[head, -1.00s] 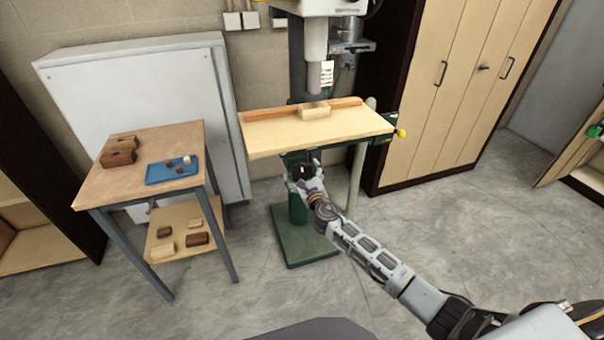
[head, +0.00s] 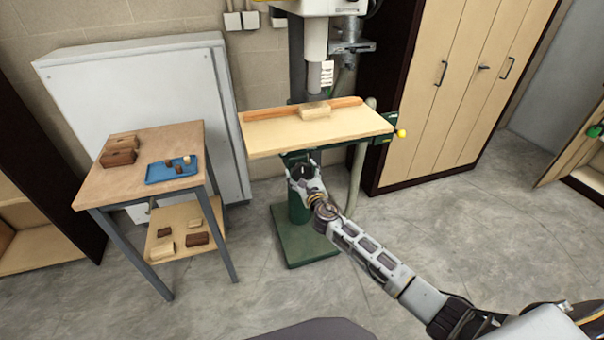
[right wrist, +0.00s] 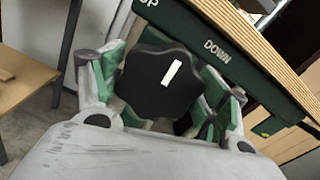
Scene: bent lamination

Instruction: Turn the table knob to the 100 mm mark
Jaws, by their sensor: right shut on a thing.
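The table knob (right wrist: 155,84) is black and lobed with a white pointer line, and fills the middle of the right wrist view. My right gripper (right wrist: 163,92) is shut on it, its green-padded fingers on either side. In the head view the right gripper (head: 304,175) is below the front edge of the drill press table (head: 270,136). The knob is mostly hidden there by the gripper. A green plate with "UP" and "DOWN" lettering (right wrist: 216,50) sits above the knob in the right wrist view. No 100 mm mark is legible. My left gripper is not in view.
A light wood block (head: 314,110) lies on the drill press table against the orange-brown fence (head: 270,112). A side table (head: 110,180) with a blue tray (head: 158,176) stands to the left. A wooden cabinet (head: 430,120) is at the right.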

